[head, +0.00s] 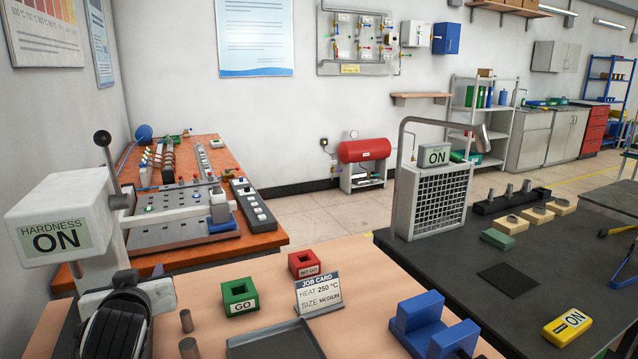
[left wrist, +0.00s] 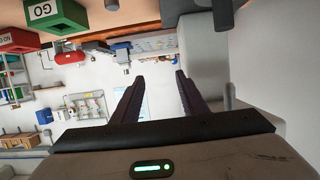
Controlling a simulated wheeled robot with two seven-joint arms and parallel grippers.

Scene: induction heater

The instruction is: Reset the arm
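My left gripper (left wrist: 158,78) is open in the left wrist view, its two dark fingers apart with nothing between them. In the head view a white and black part of my left arm (head: 116,318) shows at the lower left, close below the white hardness tester (head: 60,215); the fingertips cannot be made out there. The tester reads ON, and a lever with a black knob (head: 103,138) stands up beside it. The left wrist view is upside down, with the green GO box (left wrist: 50,14) and red NO GO box (left wrist: 18,40) at its upper left. My right gripper is not seen.
The wooden table holds the GO box (head: 240,297), the NO GO box (head: 303,264), a job card (head: 319,296), a dark tray (head: 250,348), short dark pegs (head: 186,320) and a blue block (head: 432,325). A dark bench (head: 460,270) with a grilled heater (head: 432,200) stands right.

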